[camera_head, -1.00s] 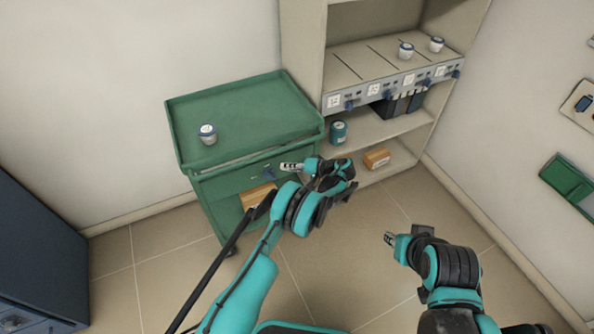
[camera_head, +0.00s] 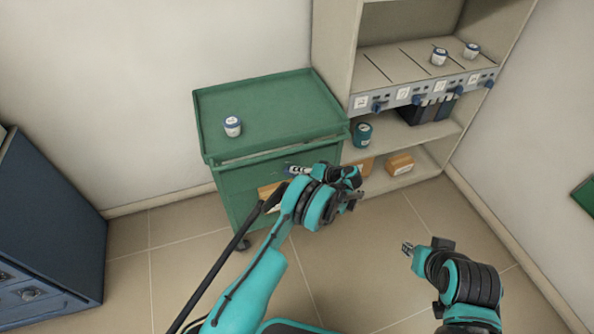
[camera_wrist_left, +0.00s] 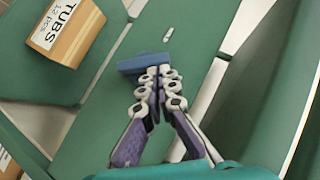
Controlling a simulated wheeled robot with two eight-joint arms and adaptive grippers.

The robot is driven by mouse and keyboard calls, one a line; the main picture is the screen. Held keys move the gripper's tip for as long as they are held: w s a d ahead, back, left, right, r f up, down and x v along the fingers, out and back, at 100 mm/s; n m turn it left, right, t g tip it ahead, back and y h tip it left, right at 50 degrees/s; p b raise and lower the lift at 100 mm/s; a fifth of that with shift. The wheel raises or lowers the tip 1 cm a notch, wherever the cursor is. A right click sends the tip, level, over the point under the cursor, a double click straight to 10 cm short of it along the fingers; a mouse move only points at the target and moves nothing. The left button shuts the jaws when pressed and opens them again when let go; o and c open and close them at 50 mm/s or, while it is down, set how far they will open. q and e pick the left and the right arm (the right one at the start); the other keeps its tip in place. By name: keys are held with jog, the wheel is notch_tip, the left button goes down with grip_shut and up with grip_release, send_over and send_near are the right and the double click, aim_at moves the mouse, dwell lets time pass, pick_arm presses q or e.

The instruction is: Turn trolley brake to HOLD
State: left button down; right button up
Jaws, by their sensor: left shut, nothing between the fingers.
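The green trolley (camera_head: 240,155) stands against the wall, with a white-and-blue jar (camera_head: 232,126) on its top. A blue brake knob (camera_wrist_left: 146,63) sits on the trolley's green front panel in the left wrist view. My left gripper (camera_head: 289,170) is at this panel. In the left wrist view the left gripper (camera_wrist_left: 157,74) is shut, its fingertips right at the knob and partly covering it; nothing is between them. A small white mark (camera_wrist_left: 167,34) is on the panel beyond the knob. My right gripper (camera_head: 407,247) hangs over the floor, too small to judge.
A box labelled TUBS (camera_wrist_left: 66,38) lies on the trolley's lower shelf. A shelf unit (camera_head: 335,80) with blue knobs and jars stands to the right of the trolley. A dark blue cabinet (camera_head: 50,225) is at the left. The floor between is clear.

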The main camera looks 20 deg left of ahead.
aim_at(288, 173)
pick_arm(q)
jog(key=shift+a+r+n+h, duration=0.1)
jog(key=shift+r+n+h, duration=0.05)
jog(key=shift+n+h, duration=0.2)
pick_arm(e)
jog(key=shift+r, duration=0.3)
pick_arm(q)
jog(key=shift+s+a+n+t+h+p, duration=0.15)
jog(key=shift+n+t+h+p, duration=0.2)
jog(key=shift+h+p, duration=0.25)
pick_arm(e)
jog(key=shift+r, duration=0.35)
